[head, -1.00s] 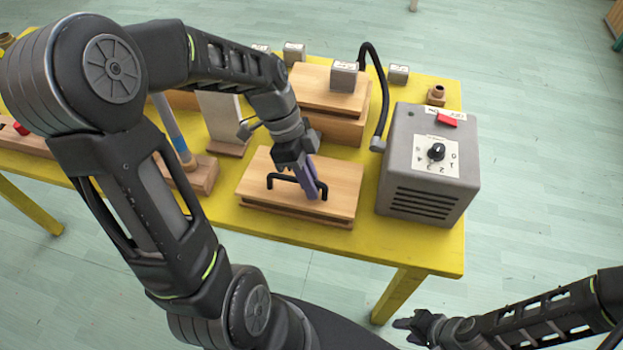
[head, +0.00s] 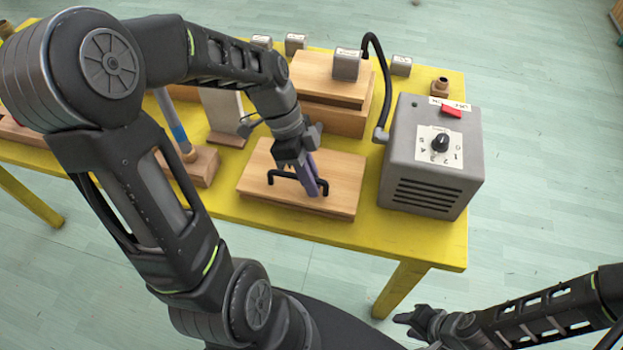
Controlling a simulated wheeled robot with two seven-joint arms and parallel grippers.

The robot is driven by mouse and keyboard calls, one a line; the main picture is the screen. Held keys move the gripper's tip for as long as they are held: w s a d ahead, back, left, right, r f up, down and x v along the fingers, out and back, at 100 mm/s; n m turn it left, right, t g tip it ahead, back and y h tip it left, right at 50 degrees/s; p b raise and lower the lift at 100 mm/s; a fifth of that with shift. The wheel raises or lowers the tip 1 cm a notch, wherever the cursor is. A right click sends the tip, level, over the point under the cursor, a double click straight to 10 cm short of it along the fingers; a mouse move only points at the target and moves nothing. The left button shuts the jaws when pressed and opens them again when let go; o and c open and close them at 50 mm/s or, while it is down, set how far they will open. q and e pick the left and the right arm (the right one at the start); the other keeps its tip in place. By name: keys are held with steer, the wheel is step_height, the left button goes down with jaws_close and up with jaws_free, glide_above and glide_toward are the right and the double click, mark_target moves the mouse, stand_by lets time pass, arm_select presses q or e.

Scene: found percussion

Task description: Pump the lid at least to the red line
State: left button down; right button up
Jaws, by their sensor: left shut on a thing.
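The lid (head: 340,178) is a flat wooden board with a black bar handle (head: 284,175), on the front part of the yellow table. It lies low, with no clear gap under its front edge. My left gripper (head: 315,187), with purple fingers, is shut on the right part of the handle from above. The arm and fingers hide some of the lid and handle. I cannot make out a red line. My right gripper (head: 408,325) is off the table at the lower right, away from the lid; its fingers are too small to read.
A grey box (head: 428,165) with a dial and a red switch (head: 452,111) stands right of the lid. A black hose (head: 385,85) rises beside it. A wooden block (head: 330,110) stands behind the lid. A tube with a blue part (head: 174,120) stands to the left.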

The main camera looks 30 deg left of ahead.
arm_select(q)
steer(key=shift+w+a+r+p, duration=0.15)
steer(key=shift+r+p, duration=0.1)
steer(key=shift+r, duration=0.15)
steer(key=shift+w+r+p, duration=0.15)
steer(key=shift+r+p, duration=0.05)
steer(key=shift+r, duration=0.25)
steer(key=shift+w+a+r+p, duration=0.1)
steer(key=shift+w+r+p, duration=0.25)
steer(key=shift+r+p, duration=0.1)
steer(key=shift+w+a+r, duration=0.15)
steer(key=shift+w+r, duration=0.25)
steer(key=shift+r, duration=0.05)
steer(key=shift+s+d+f+b, duration=0.2)
steer(key=shift+s+f+b, duration=0.1)
steer(key=shift+s+f, duration=0.25)
